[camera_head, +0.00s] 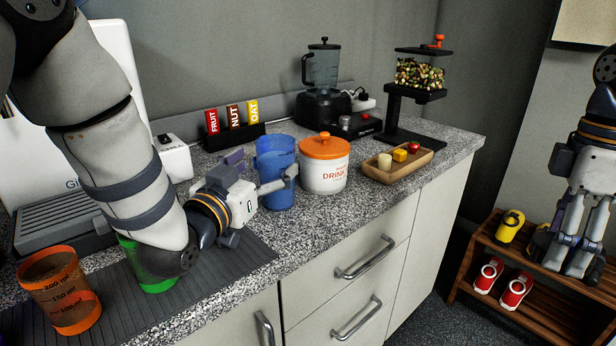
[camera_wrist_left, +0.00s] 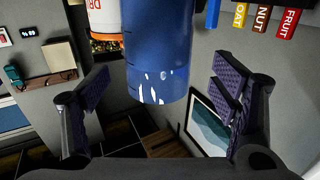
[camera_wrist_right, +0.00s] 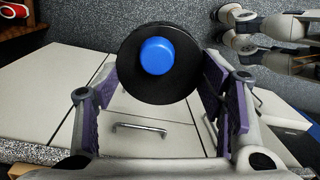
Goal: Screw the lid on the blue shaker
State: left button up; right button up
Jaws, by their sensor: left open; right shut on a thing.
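The blue shaker (camera_head: 276,158) stands upright on the counter, without a lid on it. It also shows in the left wrist view (camera_wrist_left: 157,45), between the spread fingers. My left gripper (camera_head: 262,176) is open at the shaker, one finger crossing its front side. Gaps show on both sides in the left wrist view. My right gripper (camera_wrist_right: 160,88) is shut on a round black lid with a blue cap (camera_wrist_right: 157,56). In the head view my right gripper (camera_head: 573,262) hangs at the right edge, away from the counter, in front of the wooden rack. The lid is hard to make out there.
An orange shaker (camera_head: 60,290) and a green shaker (camera_head: 150,270), partly hidden by my arm, stand at the left. The white drink jar (camera_head: 324,172) is close right of the blue shaker. A wooden tray (camera_head: 412,165) and blender (camera_head: 322,80) stand beyond. The front counter edge is clear.

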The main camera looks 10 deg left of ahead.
pick_arm(q)
jog(key=w, duration=0.3)
jog(key=w+d, duration=0.1)
jog(key=shift+w+d+f, duration=0.1)
jog(key=shift+w+f, duration=0.15)
jog(key=shift+w, duration=0.1)
pick_arm(e)
jog(key=shift+w+f, duration=0.15)
jog(key=shift+f, duration=0.8)
pick_arm(q)
jog(key=shift+r, duration=0.1)
pick_arm(e)
jog(key=shift+r, duration=0.1)
pick_arm(q)
jog(key=shift+c, duration=0.4)
